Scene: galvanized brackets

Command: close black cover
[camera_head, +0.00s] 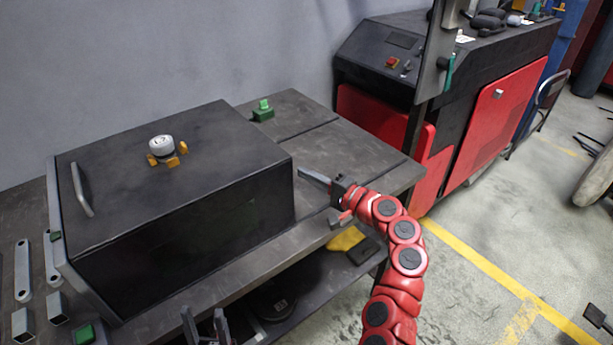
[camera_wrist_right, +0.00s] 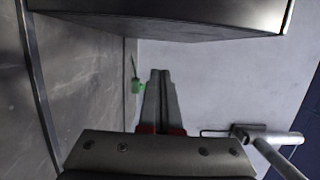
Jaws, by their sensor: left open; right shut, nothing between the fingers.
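The black cover (camera_head: 170,190) is a large dark box shape on the grey workbench at the left of the head view. Its top lies flat, with a grey bar handle (camera_head: 82,190) near the left edge. I see no gap under it from here. My right gripper (camera_head: 304,174) is shut and empty, just right of the cover's right side and apart from it. Its closed fingers also show in the right wrist view (camera_wrist_right: 160,76), below a dark edge that I cannot identify for sure. My left gripper (camera_head: 206,326) is open and empty at the bottom, in front of the bench.
A white round knob-like part with yellow pieces (camera_head: 163,148) sits on the cover. A green block (camera_head: 263,112) stands behind it on the workbench (camera_head: 350,150). Grey metal brackets (camera_head: 22,270) lie at the left. A red and black machine (camera_head: 480,130) stands right of the bench.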

